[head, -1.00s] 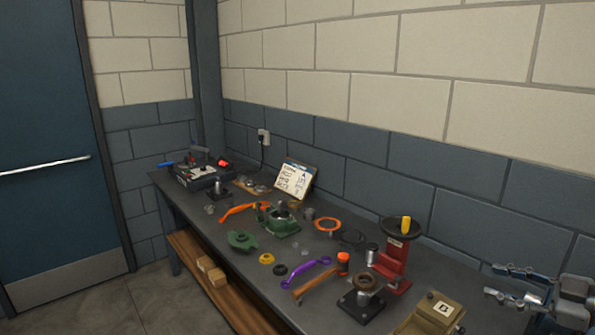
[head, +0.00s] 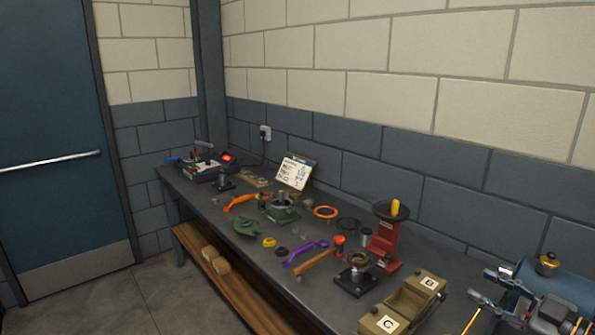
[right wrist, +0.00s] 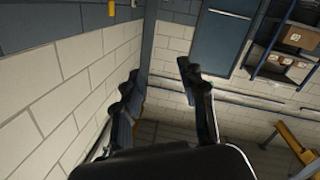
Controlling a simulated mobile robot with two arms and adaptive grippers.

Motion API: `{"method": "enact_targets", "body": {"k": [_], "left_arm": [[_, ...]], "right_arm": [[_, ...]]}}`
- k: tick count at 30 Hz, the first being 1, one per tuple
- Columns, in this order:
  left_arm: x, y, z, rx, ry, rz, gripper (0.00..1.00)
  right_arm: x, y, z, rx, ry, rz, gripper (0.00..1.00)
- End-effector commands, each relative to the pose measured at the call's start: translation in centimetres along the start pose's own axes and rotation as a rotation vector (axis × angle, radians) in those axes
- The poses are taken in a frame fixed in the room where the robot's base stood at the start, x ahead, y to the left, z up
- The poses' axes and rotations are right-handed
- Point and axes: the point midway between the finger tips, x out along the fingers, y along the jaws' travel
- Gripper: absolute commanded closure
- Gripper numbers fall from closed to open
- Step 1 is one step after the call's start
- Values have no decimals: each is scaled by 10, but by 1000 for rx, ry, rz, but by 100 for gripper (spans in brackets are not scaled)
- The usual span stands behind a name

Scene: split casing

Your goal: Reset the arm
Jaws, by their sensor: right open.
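My right gripper (head: 482,285) is at the lower right of the head view, over the right part of the bench. Its fingers are apart and empty, pointing left. In the right wrist view the open fingers (right wrist: 158,72) have only walls and distant shelving beyond them. My left gripper is not in view. The green casing parts lie on the bench: one piece (head: 246,228) lies loose, and another (head: 283,215) stands behind it to the right. My right gripper is well apart from both.
The dark bench (head: 222,242) runs along the block wall. On it are a red press (head: 384,240), a black stand (head: 355,281), tan bins (head: 430,283), a purple handle (head: 305,252), a hammer (head: 314,263) and a propped card (head: 295,172). A blue cylindrical object (head: 560,285) is beside my right gripper.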

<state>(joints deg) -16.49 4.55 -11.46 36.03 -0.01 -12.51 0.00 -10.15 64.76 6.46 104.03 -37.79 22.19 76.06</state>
Motion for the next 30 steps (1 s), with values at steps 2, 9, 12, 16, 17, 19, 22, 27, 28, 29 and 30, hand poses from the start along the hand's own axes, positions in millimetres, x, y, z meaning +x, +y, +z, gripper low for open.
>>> {"method": "enact_targets", "body": {"k": [2,9,12,16,17,19,22,27,28,29,30], "left_arm": [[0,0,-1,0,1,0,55],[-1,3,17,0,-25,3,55],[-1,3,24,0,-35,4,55],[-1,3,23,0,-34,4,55],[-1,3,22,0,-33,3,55],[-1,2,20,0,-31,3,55],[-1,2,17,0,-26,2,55],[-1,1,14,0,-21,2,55],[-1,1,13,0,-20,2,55],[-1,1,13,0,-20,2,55],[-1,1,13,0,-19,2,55]], "right_arm": [[2,-7,6,22,9,59,59],[0,-33,40,109,-54,319,59],[-10,-56,67,178,-164,449,59],[-32,-102,104,276,-377,557,59],[-37,-115,112,299,-433,570,59],[-52,-150,128,355,-573,575,59],[-73,-203,142,430,-768,535,59],[-101,-279,144,517,-1004,399,59],[-106,-290,143,530,-1037,371,59],[-110,-301,141,540,-1065,344,59],[-114,-314,138,554,-1101,307,59]]}}
